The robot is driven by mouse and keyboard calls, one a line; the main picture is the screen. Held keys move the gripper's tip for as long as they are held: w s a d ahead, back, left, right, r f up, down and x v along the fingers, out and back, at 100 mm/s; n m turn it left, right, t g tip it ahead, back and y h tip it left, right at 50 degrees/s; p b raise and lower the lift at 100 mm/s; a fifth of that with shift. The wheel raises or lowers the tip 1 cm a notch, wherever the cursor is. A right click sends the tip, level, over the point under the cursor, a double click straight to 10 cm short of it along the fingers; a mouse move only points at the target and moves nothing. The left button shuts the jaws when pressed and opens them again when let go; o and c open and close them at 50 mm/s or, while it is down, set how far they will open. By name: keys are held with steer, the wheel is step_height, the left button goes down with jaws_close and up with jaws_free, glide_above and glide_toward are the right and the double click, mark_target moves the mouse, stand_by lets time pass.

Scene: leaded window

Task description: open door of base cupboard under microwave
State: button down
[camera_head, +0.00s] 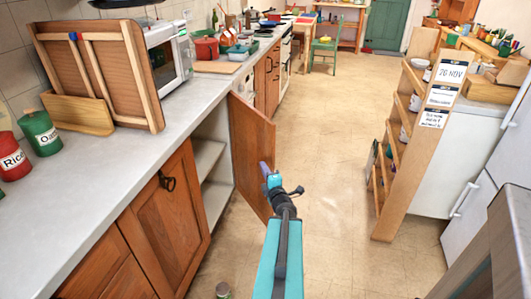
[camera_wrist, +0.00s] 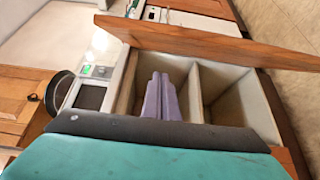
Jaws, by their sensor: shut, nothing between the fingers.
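The base cupboard door (camera_head: 252,155) under the microwave (camera_head: 172,50) stands open, swung out from the counter front. Pale shelves (camera_head: 207,158) show inside the cupboard. In the wrist view the wooden door (camera_wrist: 215,42) crosses the top, beside the open cupboard with its shelf (camera_wrist: 196,98). The microwave's panel (camera_wrist: 95,88) shows at left there. My gripper (camera_head: 267,170) is in front of the door's free edge in the head view. Its lilac fingers (camera_wrist: 160,82) are together and empty, over the cupboard opening in the wrist view. I cannot tell whether they touch the door.
Another cupboard door (camera_head: 168,205) with a dark ring handle is closed at near left. A wooden rack (camera_head: 405,125) and a white fridge (camera_head: 480,200) stand at right. The floor between (camera_head: 320,130) is clear.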

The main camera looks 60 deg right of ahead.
mark_target(265, 151)
steer(key=shift+w+d+f+b, duration=0.1)
steer(key=shift+w+f+b, duration=0.05)
steer(key=shift+b, duration=0.3)
steer(key=shift+w+d+b, duration=0.2)
steer(key=shift+w+b, duration=0.1)
steer(key=shift+b, duration=0.55)
steer(key=shift+w+d+b, duration=0.2)
steer(key=shift+w+b, duration=0.05)
steer(key=shift+b, duration=0.6)
steer(key=shift+w+d+b, duration=0.2)
steer(key=shift+d+b, duration=0.05)
steer(key=shift+b, duration=0.55)
steer(key=b+x, duration=0.2)
steer(key=b, duration=0.3)
steer(key=shift+w, duration=0.1)
steer(key=shift+w+d+b, duration=0.15)
steer(key=shift+b, duration=0.45)
steer(key=shift+w+d, duration=0.35)
steer(key=shift+d, duration=0.8)
steer(key=shift+w+d, duration=0.3)
steer(key=shift+d, duration=0.8)
steer(key=shift+w+d, duration=0.35)
steer(key=shift+d, duration=0.8)
